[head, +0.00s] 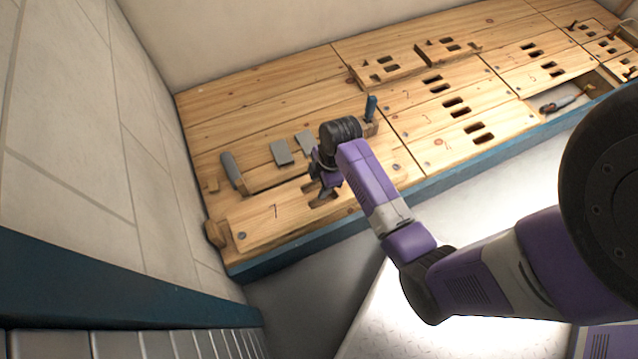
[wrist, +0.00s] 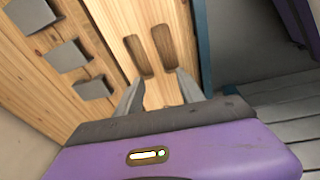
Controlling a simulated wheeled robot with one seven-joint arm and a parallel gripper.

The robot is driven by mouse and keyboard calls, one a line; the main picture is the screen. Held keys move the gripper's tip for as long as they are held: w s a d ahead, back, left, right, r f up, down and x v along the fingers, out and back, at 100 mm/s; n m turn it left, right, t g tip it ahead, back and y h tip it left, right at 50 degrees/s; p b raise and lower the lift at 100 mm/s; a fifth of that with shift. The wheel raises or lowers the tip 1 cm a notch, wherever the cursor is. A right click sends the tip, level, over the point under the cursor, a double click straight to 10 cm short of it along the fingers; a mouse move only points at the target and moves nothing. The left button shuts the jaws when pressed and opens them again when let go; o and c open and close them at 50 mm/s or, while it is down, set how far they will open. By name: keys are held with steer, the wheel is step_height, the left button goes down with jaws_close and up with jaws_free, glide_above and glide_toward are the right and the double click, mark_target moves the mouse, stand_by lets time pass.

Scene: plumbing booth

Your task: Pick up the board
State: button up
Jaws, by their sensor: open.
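The likely board (head: 265,222) is a light wooden plank marked with a dark 7, lying at the near left end of the wooden deck. It has slots cut through its right part. In the wrist view the board (wrist: 150,14) shows two long slots side by side. My gripper (wrist: 158,85) is open over the slotted part, with one finger toward each side of the slots. I cannot tell whether the fingertips touch the wood. In the head view my gripper (head: 325,185) partly hides the slots, and nothing shows between its fingers.
Grey flat plates (head: 281,152) and a grey-handled tool (head: 230,168) lie behind the board. A blue-handled tool (head: 370,108) stands to the right. Other slotted boards (head: 388,68) lie farther right, by an open recess holding a tool (head: 560,101). A wall (head: 70,130) is close at left.

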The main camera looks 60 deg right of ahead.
steer(key=d, duration=0.1)
steer(key=d+b, duration=0.1)
steer(key=d, duration=0.1)
steer(key=shift+f+n+g, duration=0.4)
steer(key=shift+s+d+f, duration=0.1)
steer(key=shift+f, duration=0.05)
step_height(320, 180, down, 2)
steer(key=shift+f+y+b, duration=0.1)
steer(key=shift+y+b, duration=0.2)
steer(key=shift+b, duration=0.4)
steer(key=f+b, duration=0.1)
steer(key=a+f+b, duration=0.1)
steer(key=f, duration=0.1)
steer(key=w+f+b, duration=0.1)
steer(key=f, duration=0.1)
steer(key=shift+a, duration=0.2)
steer(key=shift+r, duration=0.1)
jaws_close()
